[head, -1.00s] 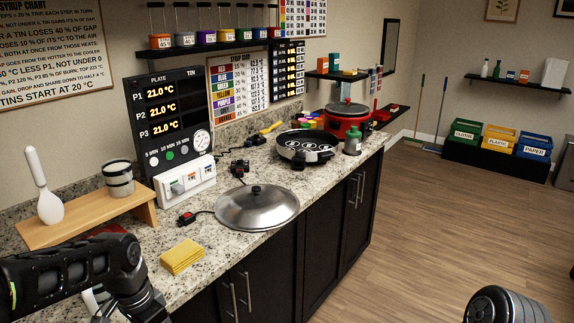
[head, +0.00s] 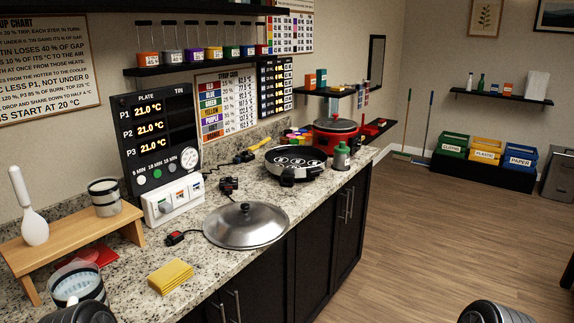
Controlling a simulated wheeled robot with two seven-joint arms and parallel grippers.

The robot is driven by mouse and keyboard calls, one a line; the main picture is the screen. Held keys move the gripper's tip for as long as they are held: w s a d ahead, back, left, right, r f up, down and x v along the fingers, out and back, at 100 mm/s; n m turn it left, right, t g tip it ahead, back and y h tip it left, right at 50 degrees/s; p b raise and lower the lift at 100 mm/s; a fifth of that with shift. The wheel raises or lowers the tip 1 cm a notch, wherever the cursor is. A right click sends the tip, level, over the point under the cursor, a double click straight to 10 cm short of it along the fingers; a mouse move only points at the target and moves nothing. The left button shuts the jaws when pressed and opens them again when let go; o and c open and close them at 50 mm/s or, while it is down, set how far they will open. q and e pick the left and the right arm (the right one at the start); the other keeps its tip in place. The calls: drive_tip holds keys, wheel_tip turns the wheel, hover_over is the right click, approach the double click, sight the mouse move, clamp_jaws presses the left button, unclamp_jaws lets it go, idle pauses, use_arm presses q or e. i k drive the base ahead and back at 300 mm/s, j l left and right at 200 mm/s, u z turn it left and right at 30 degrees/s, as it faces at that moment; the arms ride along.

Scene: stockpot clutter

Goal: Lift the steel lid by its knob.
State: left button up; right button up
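The steel lid (head: 262,232) is a wide, shallow silver dome lying on the granite counter, close to its front edge. Its small black knob (head: 245,208) points up from the middle. Nothing touches the lid from above. The lid's rim seems to rest on the counter or a low thing hidden beneath it; I cannot tell which. Neither gripper shows in the head view. Only dark rounded parts of my arms show at the bottom left and bottom right edges, well apart from the lid.
A yellow cloth (head: 171,276) lies left of the lid, with a red-ended cable (head: 176,237) just behind. A switch box (head: 172,204) stands behind it. A hot plate (head: 297,162), green bottle (head: 341,156) and red pot (head: 335,132) are farther along. A glass container (head: 78,284) is at front left.

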sight(245, 224)
drive_tip(key=i+l, duration=0.65)
drive_tip(key=l, duration=0.15)
drive_tip(key=i+l, duration=0.7)
drive_tip(key=l, duration=0.1)
